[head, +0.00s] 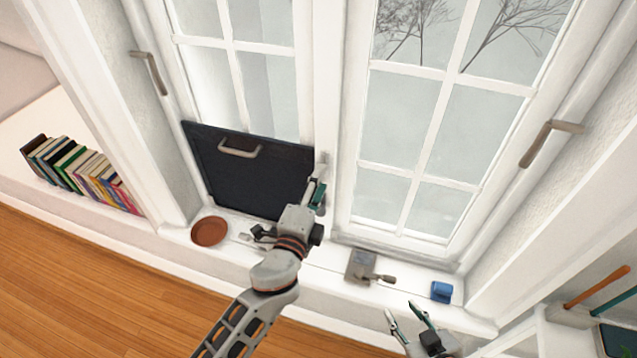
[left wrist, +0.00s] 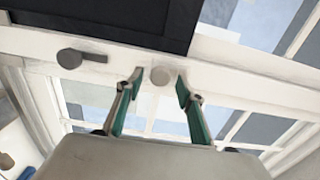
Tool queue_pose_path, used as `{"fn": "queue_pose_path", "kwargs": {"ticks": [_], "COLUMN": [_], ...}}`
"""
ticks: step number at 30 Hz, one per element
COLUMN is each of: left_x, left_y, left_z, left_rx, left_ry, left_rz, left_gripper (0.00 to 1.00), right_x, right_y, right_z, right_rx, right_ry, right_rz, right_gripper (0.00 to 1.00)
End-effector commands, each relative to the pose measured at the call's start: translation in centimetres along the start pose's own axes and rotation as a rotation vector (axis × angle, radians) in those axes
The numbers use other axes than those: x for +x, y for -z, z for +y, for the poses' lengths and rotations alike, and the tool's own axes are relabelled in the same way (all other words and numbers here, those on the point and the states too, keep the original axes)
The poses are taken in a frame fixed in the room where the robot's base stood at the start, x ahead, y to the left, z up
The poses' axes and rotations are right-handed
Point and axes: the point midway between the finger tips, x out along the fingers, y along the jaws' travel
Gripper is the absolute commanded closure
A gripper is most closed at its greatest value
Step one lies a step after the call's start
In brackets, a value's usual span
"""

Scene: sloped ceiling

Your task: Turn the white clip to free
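A dark panel (head: 245,175) with a pale handle (head: 240,149) stands against the lower left window; its edge shows in the left wrist view (left wrist: 120,18). My left gripper (head: 317,188) is at the frame post by the panel's right edge. In the left wrist view its fingers (left wrist: 160,88) are apart, with a pale round knob (left wrist: 162,76) between them and no clear contact. A darker grey lever (left wrist: 82,57) lies on the same rail, to the left. I cannot tell surely which is the white clip. My right gripper (head: 405,314) is open and empty at the lower right.
The sill holds a brown dish (head: 209,231), a grey metal piece (head: 361,264) with a lever, and a blue item (head: 441,291). Books (head: 82,174) stand at the left. Window handles stick out on both sides (head: 150,72), (head: 549,142).

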Motion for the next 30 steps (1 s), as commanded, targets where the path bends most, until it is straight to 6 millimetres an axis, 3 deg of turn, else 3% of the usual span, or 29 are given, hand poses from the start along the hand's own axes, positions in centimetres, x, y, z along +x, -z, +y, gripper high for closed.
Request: {"fn": "queue_pose_path", "kwargs": {"ticks": [8,21,30], "left_x": [-0.8,-8.9,-11.8], "left_y": [0.0,0.0,0.0], "left_z": [0.1,0.1,0.0], "left_rx": [-0.001,-0.001,-0.001], "left_ry": [-0.001,-0.003,-0.001], "left_rz": [-0.001,-0.001,0.000], "left_gripper": [0.62,0.62,0.62], "right_x": [-0.1,0.0,0.0], "right_y": [0.0,0.0,0.0], "right_z": [0.0,-0.1,-0.1], "right_rx": [-0.001,0.000,0.000], "right_ry": [0.001,0.001,0.001], "right_rz": [0.000,0.000,0.000], "right_gripper": [0.63,0.63,0.63]}}
